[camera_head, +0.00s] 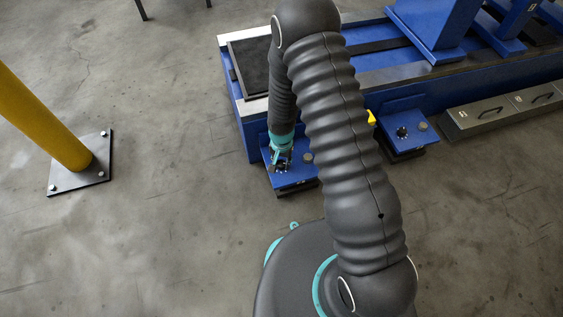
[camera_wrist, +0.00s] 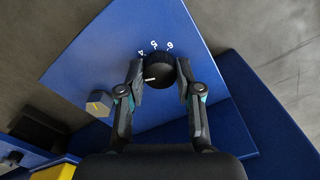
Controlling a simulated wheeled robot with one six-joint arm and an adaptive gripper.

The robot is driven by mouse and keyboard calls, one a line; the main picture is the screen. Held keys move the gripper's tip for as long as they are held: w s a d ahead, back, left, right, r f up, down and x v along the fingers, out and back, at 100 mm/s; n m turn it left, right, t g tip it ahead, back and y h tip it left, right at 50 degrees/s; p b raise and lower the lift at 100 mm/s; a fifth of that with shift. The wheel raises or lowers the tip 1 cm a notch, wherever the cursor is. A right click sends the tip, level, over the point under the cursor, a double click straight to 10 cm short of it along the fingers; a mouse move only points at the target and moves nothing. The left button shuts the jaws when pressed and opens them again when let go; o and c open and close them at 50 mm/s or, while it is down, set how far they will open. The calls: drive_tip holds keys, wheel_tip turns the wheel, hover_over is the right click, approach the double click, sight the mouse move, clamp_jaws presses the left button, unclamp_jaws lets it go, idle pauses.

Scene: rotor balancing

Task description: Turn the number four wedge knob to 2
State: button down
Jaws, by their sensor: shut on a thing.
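A round black knob (camera_wrist: 158,70) sits on a blue wedge plate (camera_wrist: 190,28) in the wrist view. White digits 4, 5 and 6 show around its far side; the other marks are hidden. A short white pointer line on the knob points left in this view, past the 4. My gripper (camera_wrist: 161,75) is shut on the knob, one finger on each side. In the head view my gripper (camera_head: 281,158) is low over the left blue wedge plate (camera_head: 293,184) and largely covers the knob. No wedge number is readable.
A hex bolt head (camera_wrist: 98,103) stands on the plate beside the knob. A second wedge plate with a knob (camera_head: 402,132) is to the right along the blue machine bed (camera_head: 247,135). Grey drawers (camera_head: 490,113) are farther right. A yellow post (camera_head: 40,122) stands left, with open floor between.

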sight(281, 163)
drive_tip(key=n+b, duration=0.2)
drive_tip(key=n, duration=0.4)
idle(0.6)
drive_tip(key=c, duration=0.8)
unclamp_jaws()
drive_tip(key=shift+o, duration=0.2)
drive_tip(key=shift+r, duration=0.1)
wheel_tip(281, 163, up, 12)
